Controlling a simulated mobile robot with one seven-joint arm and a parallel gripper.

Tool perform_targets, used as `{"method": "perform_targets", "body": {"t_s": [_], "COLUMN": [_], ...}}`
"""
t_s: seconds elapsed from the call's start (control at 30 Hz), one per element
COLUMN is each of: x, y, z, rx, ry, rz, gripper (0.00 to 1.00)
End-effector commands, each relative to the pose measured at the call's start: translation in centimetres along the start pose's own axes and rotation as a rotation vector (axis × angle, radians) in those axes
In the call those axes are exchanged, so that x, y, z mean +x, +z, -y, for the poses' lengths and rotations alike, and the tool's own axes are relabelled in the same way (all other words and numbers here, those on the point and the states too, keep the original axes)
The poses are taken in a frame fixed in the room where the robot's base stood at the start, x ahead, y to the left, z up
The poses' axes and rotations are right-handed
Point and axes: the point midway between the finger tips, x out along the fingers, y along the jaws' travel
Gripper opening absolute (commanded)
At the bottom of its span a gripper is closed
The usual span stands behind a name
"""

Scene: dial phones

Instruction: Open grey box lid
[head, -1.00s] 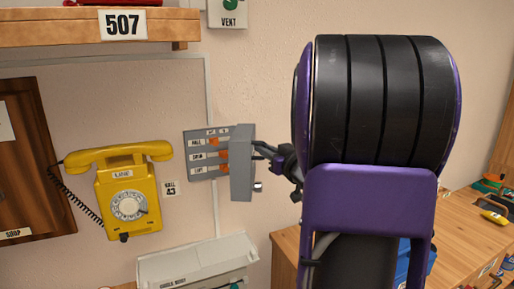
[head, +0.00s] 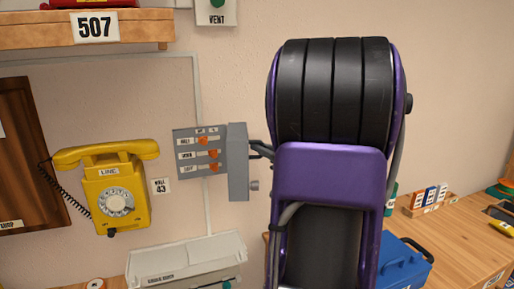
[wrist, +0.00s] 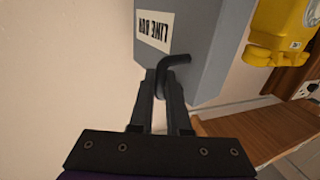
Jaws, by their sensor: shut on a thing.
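The grey box (head: 200,152) is on the wall, with several orange-handled switches showing inside. Its lid (head: 238,165) stands swung out at the box's right side, seen nearly edge-on. In the wrist view the lid's outer face (wrist: 205,45) fills the upper middle, with an upside-down "LINE BOX" label (wrist: 155,32). A dark hooked handle (wrist: 178,60) sticks out from the lid. My gripper (wrist: 165,82) is shut on this handle. In the head view my arm hides most of the gripper.
A yellow dial phone (head: 112,185) hangs left of the box. A pale grey unit (head: 190,262) is below it. A wooden shelf (head: 140,30) is above. At right, a wooden bench (head: 460,240) holds a blue toolbox (head: 402,265).

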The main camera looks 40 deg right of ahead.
Motion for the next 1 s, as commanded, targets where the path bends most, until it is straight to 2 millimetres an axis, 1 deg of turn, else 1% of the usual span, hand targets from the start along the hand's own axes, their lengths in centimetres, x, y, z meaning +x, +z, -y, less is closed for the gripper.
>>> {"method": "perform_targets", "body": {"t_s": [0.5,0.53,0.6,0.87,1.0], "x": [-0.1,-0.1,-0.1,-0.2,-1.1], "y": [0.1,0.1,0.1,0.1,0.0], "z": [-0.1,-0.1,-0.1,-0.1,-0.2], "rx": [0.002,0.002,0.002,0.001,0.000], "ry": [0.000,0.000,0.000,0.000,0.002], "rz": [0.002,0.002,0.002,0.001,0.001], "gripper": [0.00,0.18,0.27,0.27,0.27]}}
